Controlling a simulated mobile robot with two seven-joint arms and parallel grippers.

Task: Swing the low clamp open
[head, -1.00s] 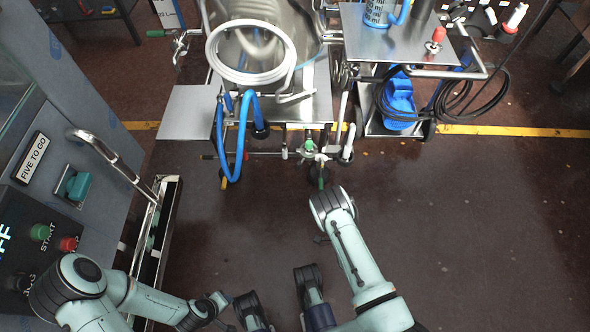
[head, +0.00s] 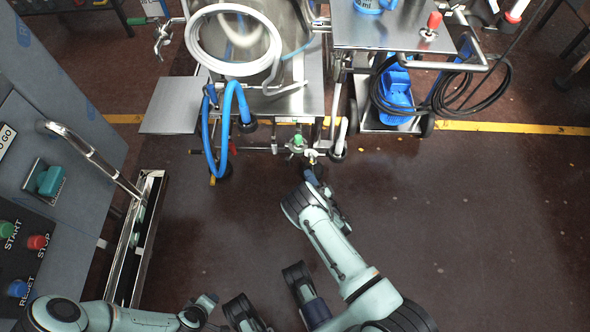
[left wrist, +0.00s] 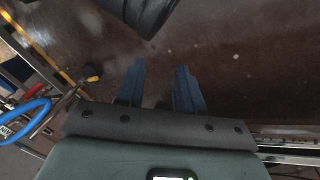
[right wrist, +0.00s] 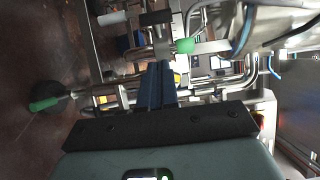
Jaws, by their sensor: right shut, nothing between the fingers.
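Low on the front of the steel machine (head: 318,105) is a cluster of metal pipe fittings with a green part (head: 298,141). I cannot tell for sure which piece is the low clamp. My right gripper (head: 312,178) is at the lower right of this cluster. In the right wrist view the shut, empty blue fingers (right wrist: 157,66) point at a metal fitting (right wrist: 161,42), with the green part (right wrist: 184,46) just right of it. Whether the tips touch it is unclear. My left gripper (left wrist: 161,66) is open and empty above the floor, away from the machine.
A blue hose (head: 210,140) hangs at the machine's left front. A blue tub (head: 396,88) and coiled black cable (head: 468,85) are on the cart to the right. A control cabinet (head: 70,125) with a rail stands at left. The floor (head: 490,230) at right is clear.

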